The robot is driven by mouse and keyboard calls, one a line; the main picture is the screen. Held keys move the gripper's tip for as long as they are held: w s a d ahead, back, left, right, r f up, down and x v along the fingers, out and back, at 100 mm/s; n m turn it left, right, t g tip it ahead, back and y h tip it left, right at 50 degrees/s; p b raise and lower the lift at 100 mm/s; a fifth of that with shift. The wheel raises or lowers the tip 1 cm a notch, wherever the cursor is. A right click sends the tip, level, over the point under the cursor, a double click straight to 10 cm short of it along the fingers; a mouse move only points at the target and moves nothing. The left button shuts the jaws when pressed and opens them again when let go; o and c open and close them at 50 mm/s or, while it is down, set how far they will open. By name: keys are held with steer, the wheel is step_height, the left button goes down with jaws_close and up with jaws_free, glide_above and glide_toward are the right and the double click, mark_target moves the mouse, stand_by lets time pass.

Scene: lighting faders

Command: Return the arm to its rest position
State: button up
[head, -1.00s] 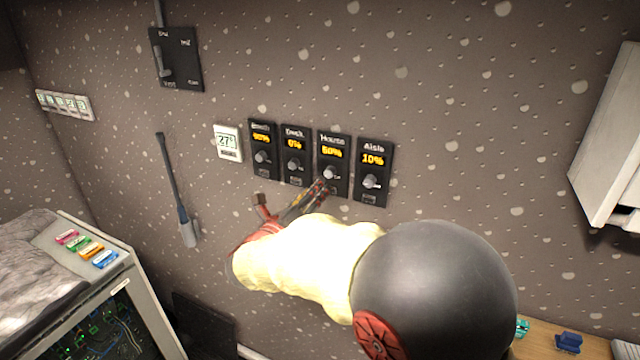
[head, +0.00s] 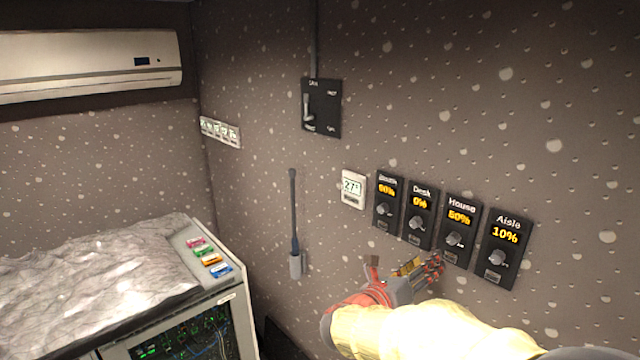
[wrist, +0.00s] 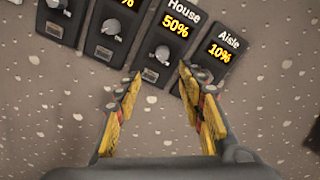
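My gripper (head: 408,274) is in front of the wall, just below the row of black fader panels. In the wrist view its two yellow-and-grey fingers (wrist: 156,90) stand apart with nothing between them. The House panel (head: 461,228) reads 50% and shows just beyond the fingertips in the wrist view (wrist: 172,35). The Aisle panel (head: 503,248) reads 10%. The Desk panel (head: 420,217) reads 0%. The leftmost panel (head: 387,202) appears to read 60%; its name is blurred. My arm covers the lower right of the head view.
A white thermostat (head: 353,188) reading 27° hangs left of the panels. A black lever switch box (head: 329,115) is above it. A dark long-handled tool (head: 294,225) hangs on the wall. A rack (head: 238,311) stands lower left, with coloured blocks (head: 210,261) on top.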

steer(key=s+f+m+g+y+b, duration=0.2)
steer(key=s+f+m+g+y, duration=0.45)
steer(key=s+f+m, duration=0.95)
steer(key=s+a+f+m+y+b, duration=0.3)
steer(key=s+a+m+b, duration=0.2)
steer(key=s+m+b, duration=0.2)
steer(key=s+a+f+m+t+y+b, duration=0.1)
steer(key=s+a+f+m+y+b, duration=0.3)
steer(key=s+m+b, duration=0.3)
steer(key=shift+s+a+m, duration=0.35)
steer(key=shift+m, duration=0.55)
